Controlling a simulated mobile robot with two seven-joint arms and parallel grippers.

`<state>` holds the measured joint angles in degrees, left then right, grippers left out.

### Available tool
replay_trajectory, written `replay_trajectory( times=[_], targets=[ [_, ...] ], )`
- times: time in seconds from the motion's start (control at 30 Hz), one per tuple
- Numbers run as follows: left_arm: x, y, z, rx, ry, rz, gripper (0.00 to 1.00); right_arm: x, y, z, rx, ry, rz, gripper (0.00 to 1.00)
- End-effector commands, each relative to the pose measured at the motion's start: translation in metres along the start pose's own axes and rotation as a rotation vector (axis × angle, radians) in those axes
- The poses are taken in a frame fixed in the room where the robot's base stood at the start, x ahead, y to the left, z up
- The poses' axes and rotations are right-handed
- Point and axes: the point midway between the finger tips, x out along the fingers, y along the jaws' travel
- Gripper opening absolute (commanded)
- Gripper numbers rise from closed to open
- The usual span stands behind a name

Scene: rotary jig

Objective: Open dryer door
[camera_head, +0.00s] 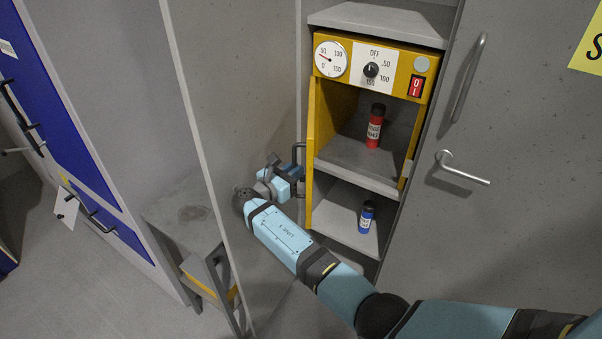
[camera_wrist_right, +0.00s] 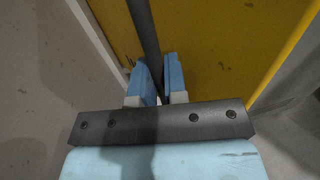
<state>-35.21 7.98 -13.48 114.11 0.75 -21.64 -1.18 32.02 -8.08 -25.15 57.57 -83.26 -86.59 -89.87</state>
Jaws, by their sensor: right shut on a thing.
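The yellow dryer (camera_head: 403,66) stands in a tall grey cabinet, with a dial, a knob and a red switch on its front. Its yellow door (camera_head: 311,190) stands open, swung out at the left side and seen almost edge-on. The dark door handle (camera_head: 299,150) is on the door's left-facing side. My right gripper (camera_head: 297,173) is at the handle; in the right wrist view its blue fingers (camera_wrist_right: 160,82) are shut on the dark handle bar (camera_wrist_right: 146,45), in front of the yellow door (camera_wrist_right: 220,40). My left gripper is not in view.
A red bottle (camera_head: 375,128) stands inside the dryer. A blue bottle (camera_head: 366,216) stands on the shelf below. A grey panel (camera_head: 235,90) is close to the left of my right gripper. A grey door with a lever handle (camera_head: 462,169) is at the right.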

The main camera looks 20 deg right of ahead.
Motion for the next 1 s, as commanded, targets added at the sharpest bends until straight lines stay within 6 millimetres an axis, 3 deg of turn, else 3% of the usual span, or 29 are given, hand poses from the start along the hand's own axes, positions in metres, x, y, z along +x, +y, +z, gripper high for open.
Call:
replay_trajectory(
  times=[0.37, 0.4, 0.47, 1.0],
  targets=[
    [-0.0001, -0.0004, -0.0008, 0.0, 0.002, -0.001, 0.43, 0.0007, 0.0009, 0.0009, 0.001, 0.0, 0.0, 0.0],
    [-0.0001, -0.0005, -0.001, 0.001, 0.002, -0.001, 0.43, 0.0008, 0.0009, 0.001, 0.001, 0.0, 0.0, 0.22],
    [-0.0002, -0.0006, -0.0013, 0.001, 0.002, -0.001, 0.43, 0.0007, 0.0009, 0.0009, 0.001, 0.0, 0.0, 0.35],
    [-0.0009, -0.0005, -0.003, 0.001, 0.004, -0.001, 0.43, 0.0022, 0.0002, 0.0007, 0.0, 0.0, 0.0, 0.37]
  ],
)
